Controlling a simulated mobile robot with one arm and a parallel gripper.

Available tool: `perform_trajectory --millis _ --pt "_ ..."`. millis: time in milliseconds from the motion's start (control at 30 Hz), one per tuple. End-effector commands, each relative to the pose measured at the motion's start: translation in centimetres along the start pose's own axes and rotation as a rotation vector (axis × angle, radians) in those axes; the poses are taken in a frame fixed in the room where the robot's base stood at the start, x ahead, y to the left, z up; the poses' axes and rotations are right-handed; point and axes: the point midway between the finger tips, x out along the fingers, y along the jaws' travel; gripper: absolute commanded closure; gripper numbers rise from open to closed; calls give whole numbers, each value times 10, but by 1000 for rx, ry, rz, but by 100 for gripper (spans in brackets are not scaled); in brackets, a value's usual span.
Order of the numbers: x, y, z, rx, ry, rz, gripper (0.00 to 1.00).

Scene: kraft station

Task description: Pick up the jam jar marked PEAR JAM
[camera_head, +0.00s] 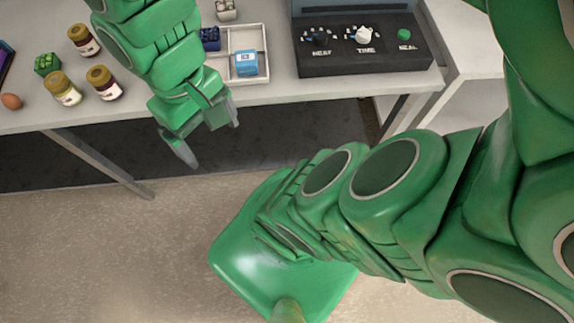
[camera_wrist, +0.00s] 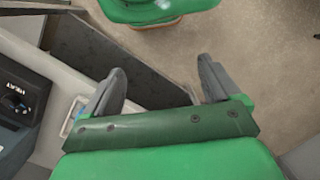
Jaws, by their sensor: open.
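Three jam jars with tan-gold lids stand at the left of the table in the head view: a dark one at the back (camera_head: 84,40), a paler yellowish one at the front (camera_head: 63,88), and a dark one to its right (camera_head: 103,82). Their labels are too small to read, so I cannot tell which is marked PEAR JAM. My gripper (camera_head: 208,135) hangs in front of the table edge, to the right of the jars, open and empty. The wrist view shows its two fingers (camera_wrist: 162,85) apart above the floor, with no jar in sight.
A green object (camera_head: 46,64) and a brown egg (camera_head: 11,101) lie near the jars. A white divided tray (camera_head: 262,40) holds a blue item (camera_head: 244,63). A dark machine with knobs (camera_head: 365,52) stands to the right. The table's front edge (camera_head: 130,121) lies behind my gripper.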

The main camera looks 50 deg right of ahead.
Motion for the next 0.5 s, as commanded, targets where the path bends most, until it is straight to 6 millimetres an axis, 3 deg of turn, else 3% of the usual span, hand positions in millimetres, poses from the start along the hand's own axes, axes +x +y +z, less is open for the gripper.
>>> perform_trajectory --millis 33,267,367,500 --pt "1 16 0 46 -6 41 10" --pt "2 19 -8 57 4 51 10" --pt "2 16 -30 54 48 50 10" --pt "1 7 -82 44 158 46 10"
